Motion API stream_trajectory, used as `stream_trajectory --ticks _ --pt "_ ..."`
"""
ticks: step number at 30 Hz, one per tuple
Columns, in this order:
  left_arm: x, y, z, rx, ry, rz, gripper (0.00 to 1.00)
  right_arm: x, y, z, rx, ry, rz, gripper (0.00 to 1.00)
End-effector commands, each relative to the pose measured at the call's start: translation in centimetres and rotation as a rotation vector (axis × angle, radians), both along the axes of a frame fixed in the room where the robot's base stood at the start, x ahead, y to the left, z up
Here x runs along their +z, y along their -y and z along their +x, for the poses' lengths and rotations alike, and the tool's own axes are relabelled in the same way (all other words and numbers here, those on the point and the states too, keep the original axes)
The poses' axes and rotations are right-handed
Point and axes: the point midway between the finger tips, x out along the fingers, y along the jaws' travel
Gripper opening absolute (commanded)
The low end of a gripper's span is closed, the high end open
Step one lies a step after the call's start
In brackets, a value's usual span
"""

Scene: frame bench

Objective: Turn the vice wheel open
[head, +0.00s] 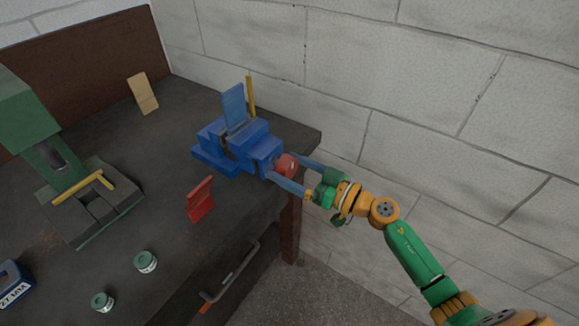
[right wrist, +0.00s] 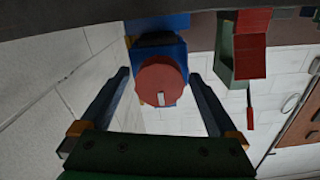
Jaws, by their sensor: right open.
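The blue vice (head: 228,150) stands at the right end of the dark workbench, with a blue plate and a yellow strip upright at its jaws. Its round red wheel (head: 287,165) faces the bench's right edge. In the right wrist view the wheel (right wrist: 162,84) shows face-on with a pale mark low on its face. My right gripper (head: 284,167) is open, its two blue-grey fingers on either side of the wheel. In the right wrist view a narrow gap shows between the wheel and each finger. My left gripper is out of view.
A red bracket (head: 200,200) stands near the bench's front edge, left of the wheel. A green machine (head: 35,120), two small jars (head: 146,262) and a tan block (head: 142,93) are farther left. A block wall (head: 430,110) rises behind my right arm.

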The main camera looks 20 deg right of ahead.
Motion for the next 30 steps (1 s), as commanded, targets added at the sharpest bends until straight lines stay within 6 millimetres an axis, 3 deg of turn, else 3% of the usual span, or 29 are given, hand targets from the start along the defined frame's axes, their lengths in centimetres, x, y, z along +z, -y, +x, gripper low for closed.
stream_trajectory --ticks 1,9,11,20,30 --pt "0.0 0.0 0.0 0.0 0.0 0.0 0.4 0.0 0.0 0.0 0.0 0.0 0.0 0.96" --pt "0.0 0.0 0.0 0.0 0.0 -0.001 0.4 0.0 0.0 0.0 -0.001 -0.001 0.001 0.23" --pt "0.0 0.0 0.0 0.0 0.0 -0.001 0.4 0.0 0.0 0.0 -0.001 -0.001 0.001 0.1" --pt "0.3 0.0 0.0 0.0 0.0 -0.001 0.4 0.1 0.1 0.0 -0.002 0.03 -0.04 0.1" --pt "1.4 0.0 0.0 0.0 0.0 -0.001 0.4 0.1 0.1 0.0 -0.001 0.185 -0.24 0.1"
